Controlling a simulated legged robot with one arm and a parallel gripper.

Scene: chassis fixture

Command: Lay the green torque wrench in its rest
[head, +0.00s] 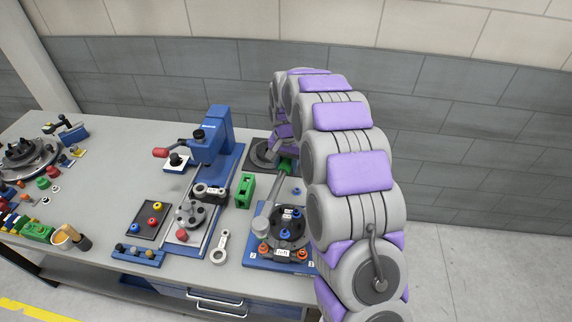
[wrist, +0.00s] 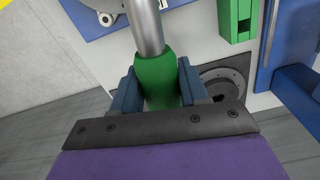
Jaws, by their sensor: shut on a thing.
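The torque wrench has a green handle (wrist: 158,78) and a silver shaft (wrist: 147,25). My gripper (wrist: 157,88) is shut on the handle, with a blue finger on each side. In the head view the green handle (head: 285,164) shows just beside my arm, and the shaft slants down toward the blue fixture plate. The wrench's far end is hard to make out there. A green slotted block (head: 245,191) stands on the table left of the wrench, apart from it; it also shows at the wrist view's upper right (wrist: 237,18). I cannot tell whether it is the rest.
A blue plate (head: 252,263) carries a dark round chassis part (head: 290,235) with blue and orange pieces. A blue press (head: 210,140) stands left of the green block. A dark round base (head: 262,152) lies behind. A grey link (head: 219,247) lies in front.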

